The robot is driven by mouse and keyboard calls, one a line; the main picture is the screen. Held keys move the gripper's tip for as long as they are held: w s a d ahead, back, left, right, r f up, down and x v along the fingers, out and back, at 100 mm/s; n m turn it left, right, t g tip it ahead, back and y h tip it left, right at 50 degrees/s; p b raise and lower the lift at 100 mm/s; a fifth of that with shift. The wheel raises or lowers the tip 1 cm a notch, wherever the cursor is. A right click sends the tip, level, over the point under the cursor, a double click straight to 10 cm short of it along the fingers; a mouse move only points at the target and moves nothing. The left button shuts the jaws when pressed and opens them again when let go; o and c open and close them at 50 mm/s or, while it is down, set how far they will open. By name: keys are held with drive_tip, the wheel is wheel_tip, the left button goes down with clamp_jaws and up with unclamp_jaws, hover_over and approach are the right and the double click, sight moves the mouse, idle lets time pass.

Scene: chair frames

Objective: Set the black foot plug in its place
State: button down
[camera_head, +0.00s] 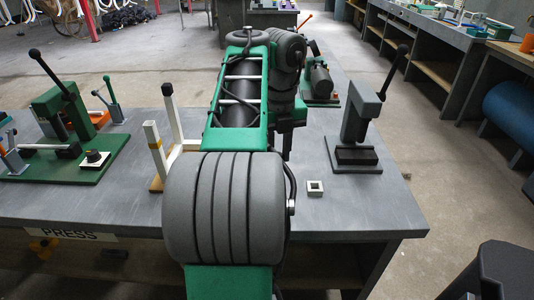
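A white chair frame (173,130) stands on a wooden base (157,184) on the grey table, left of my arm. One upright carries a black cap (167,89) at its top, which looks like a foot plug.
A small pale square ring (315,187) lies on the table right of my arm. A grey lever press (356,135) stands at right. Another machine (320,82) stands behind my arm.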

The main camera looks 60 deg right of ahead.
drive_tip(key=shift+s, duration=0.1)
drive_tip(key=shift+f+b, duration=2.15)
drive_tip(key=shift+f, duration=0.05)
drive_tip(key=shift+f+b, duration=1.35)
drive_tip(key=c, duration=1.1)
unclamp_jaws()
